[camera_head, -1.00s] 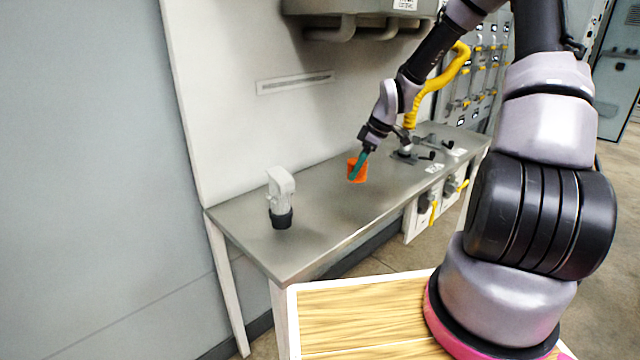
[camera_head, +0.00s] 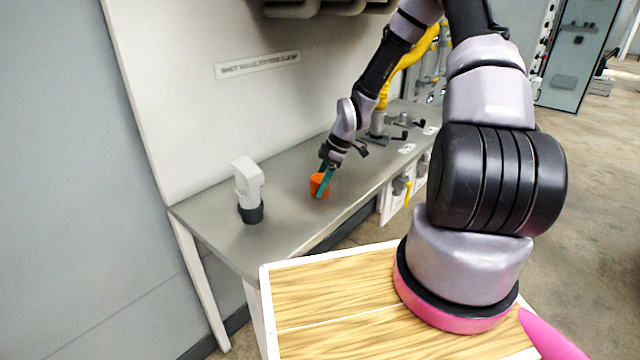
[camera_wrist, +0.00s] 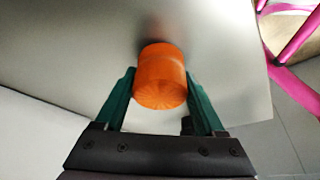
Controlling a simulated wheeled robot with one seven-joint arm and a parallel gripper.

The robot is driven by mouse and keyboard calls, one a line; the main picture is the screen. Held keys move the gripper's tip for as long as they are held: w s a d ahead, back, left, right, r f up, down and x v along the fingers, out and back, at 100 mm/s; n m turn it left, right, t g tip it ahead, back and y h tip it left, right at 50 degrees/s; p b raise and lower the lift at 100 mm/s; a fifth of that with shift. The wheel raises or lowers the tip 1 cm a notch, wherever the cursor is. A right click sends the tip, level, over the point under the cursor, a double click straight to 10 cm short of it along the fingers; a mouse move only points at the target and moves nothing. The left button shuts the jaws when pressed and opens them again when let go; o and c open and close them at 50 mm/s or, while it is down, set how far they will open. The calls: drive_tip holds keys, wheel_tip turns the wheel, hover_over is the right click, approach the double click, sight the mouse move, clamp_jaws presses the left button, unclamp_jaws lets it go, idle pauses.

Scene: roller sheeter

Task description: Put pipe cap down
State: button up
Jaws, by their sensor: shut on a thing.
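The orange pipe cap (camera_head: 318,187) is at the middle of the grey metal table (camera_head: 290,225). My gripper (camera_head: 326,180) reaches down to it from the upper right and is shut on it. In the wrist view the cap (camera_wrist: 161,76) sits between the two green fingers of my gripper (camera_wrist: 160,98), its ribbed side facing the camera. The cap is at or just above the tabletop; I cannot tell whether its base touches.
A white pipe fitting with a black base (camera_head: 249,190) stands on the table to the left of the cap. Black-handled clamps (camera_head: 400,121) stand at the far right end. Bare tabletop lies between the fitting and the cap. A wall backs the table.

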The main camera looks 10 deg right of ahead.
drive_tip(key=shift+f, duration=0.25)
drive_tip(key=o, duration=1.4)
drive_tip(key=shift+c, duration=0.2)
drive_tip(key=shift+r, duration=0.1)
drive_tip(key=s+d+r+m+h, duration=0.2)
drive_tip(key=d+r+m, duration=0.1)
drive_tip(key=r, duration=0.7)
drive_tip(key=s+d+r+m+h, duration=0.1)
drive_tip(key=s+d+r+m, duration=0.2)
drive_tip(key=r, duration=0.8)
drive_tip(key=s+r+m+t, duration=0.6)
drive_tip(key=s+r+m, duration=0.8)
drive_tip(key=r, duration=0.7)
drive_tip(key=s, duration=0.3)
drive_tip(key=shift+s+a+r, duration=0.3)
drive_tip(key=shift+s+r, duration=0.1)
